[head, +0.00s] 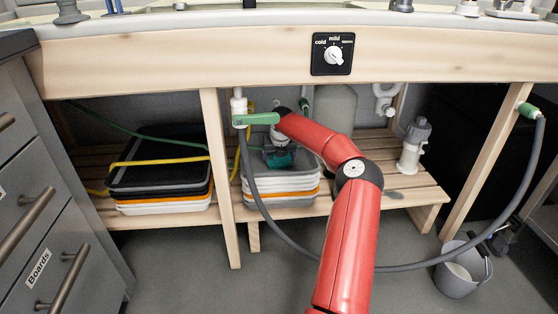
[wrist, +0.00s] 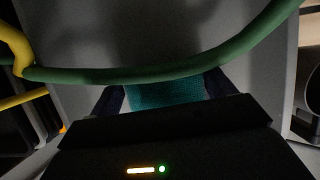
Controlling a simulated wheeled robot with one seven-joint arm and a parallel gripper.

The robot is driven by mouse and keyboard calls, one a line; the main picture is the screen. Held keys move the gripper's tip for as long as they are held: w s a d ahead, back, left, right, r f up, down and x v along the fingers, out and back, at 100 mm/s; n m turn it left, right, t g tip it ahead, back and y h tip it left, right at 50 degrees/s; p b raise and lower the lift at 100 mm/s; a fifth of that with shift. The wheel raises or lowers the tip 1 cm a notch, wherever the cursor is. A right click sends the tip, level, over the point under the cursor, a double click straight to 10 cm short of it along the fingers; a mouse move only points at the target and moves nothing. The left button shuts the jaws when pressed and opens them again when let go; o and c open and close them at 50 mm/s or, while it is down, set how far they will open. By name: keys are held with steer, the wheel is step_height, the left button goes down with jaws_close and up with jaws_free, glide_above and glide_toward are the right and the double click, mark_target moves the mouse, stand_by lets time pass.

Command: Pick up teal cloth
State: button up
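The teal cloth (head: 280,160) lies in the top tray (head: 305,181) of a stack on the slatted shelf under the counter, partly hidden by my gripper. It also shows in the wrist view (wrist: 165,95), between the two dark fingers. My gripper (wrist: 165,97) is open, with its fingers apart on either side of the cloth. In the head view my gripper (head: 279,155) reaches down into the tray. Whether the fingers touch the cloth cannot be told.
A green hose (wrist: 150,74) crosses the wrist view in front of the cloth. A green-handled valve (head: 256,119) and a wooden post (head: 219,180) stand close left of my arm. A grey hose (head: 420,265) loops around. Stacked trays (head: 160,180) are at left, a bucket (head: 463,272) at right.

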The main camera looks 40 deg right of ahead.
steer(key=shift+c, duration=1)
steer(key=shift+c, duration=0.2)
steer(key=r+p, duration=0.1)
steer(key=r, duration=0.6)
steer(key=shift+s+d+r+p, duration=0.15)
steer(key=shift+d+p, duration=0.05)
steer(key=shift+p, duration=0.15)
steer(key=s+d+p, duration=0.3)
steer(key=s+d, duration=0.6)
steer(key=d, duration=0.5)
steer(key=shift+s+d, duration=0.25)
steer(key=shift+s, duration=0.15)
steer(key=o, duration=0.5)
steer(key=c, duration=0.6)
steer(key=shift+c, duration=0.2)
steer(key=shift+s+f, duration=0.1)
steer(key=shift+f, duration=0.1)
